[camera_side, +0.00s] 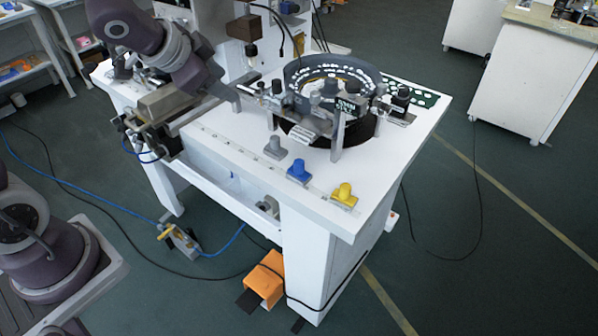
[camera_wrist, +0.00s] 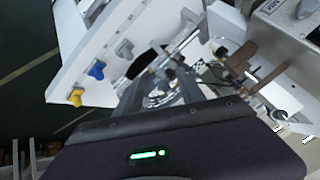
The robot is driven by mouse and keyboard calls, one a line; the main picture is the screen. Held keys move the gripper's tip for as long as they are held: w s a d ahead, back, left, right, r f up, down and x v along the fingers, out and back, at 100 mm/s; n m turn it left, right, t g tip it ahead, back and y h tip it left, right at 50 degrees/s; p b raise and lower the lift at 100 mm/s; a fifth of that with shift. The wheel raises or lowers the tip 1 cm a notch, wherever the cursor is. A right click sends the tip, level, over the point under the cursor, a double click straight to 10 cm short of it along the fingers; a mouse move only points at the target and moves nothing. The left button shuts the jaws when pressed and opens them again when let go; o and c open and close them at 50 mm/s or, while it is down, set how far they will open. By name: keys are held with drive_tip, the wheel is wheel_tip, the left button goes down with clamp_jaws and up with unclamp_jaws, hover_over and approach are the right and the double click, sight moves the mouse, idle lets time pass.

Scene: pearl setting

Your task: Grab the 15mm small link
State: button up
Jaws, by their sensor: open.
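Three small fixture pieces stand in a row along the front of the white table: a grey one (camera_side: 274,147), a blue one (camera_side: 298,170) and a yellow one (camera_side: 344,192). No size marking is readable, so I cannot tell which is the 15mm small link. In the wrist view the grey (camera_wrist: 124,48), blue (camera_wrist: 97,70) and yellow (camera_wrist: 76,96) pieces are at the left. My gripper (camera_side: 232,97) is above the table's left part, left of the grey piece and apart from it. In the wrist view its fingers (camera_wrist: 160,88) are spread with nothing visible held.
A round dark-rimmed feeder (camera_side: 333,66) with white parts stands mid-table, with metal brackets (camera_side: 318,122) in front. A grey clamp-like device (camera_side: 150,128) sits at the table's left edge. The white tabletop (camera_side: 240,138) is bare left of the grey piece.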

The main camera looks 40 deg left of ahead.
drive_tip(key=w+d+f+m+h, duration=0.2)
drive_tip(key=w+f+h, duration=0.15)
drive_tip(key=f, duration=0.35)
drive_tip(key=m+g+h, duration=0.2)
drive_tip(key=m+h, duration=0.1)
drive_tip(key=h, duration=0.2)
approach(311, 175)
drive_tip(key=a, duration=0.1)
drive_tip(key=w+a+f, duration=0.1)
drive_tip(key=a, duration=0.1)
drive_tip(key=shift+w+f+y, duration=0.25)
drive_tip(key=shift+w+f, duration=0.05)
drive_tip(key=shift+f, duration=0.05)
drive_tip(key=d+h, duration=0.1)
drive_tip(key=d+f+h, duration=0.1)
drive_tip(key=h, duration=0.1)
drive_tip(key=shift+d+m, duration=0.25)
drive_tip(key=shift+m, duration=0.05)
drive_tip(key=shift+d+t+h, duration=0.3)
drive_tip(key=shift+t+h, duration=0.1)
drive_tip(key=shift+h, duration=0.1)
drive_tip(key=x, duration=0.7)
drive_tip(key=shift+w+r, duration=0.2)
clamp_jaws()
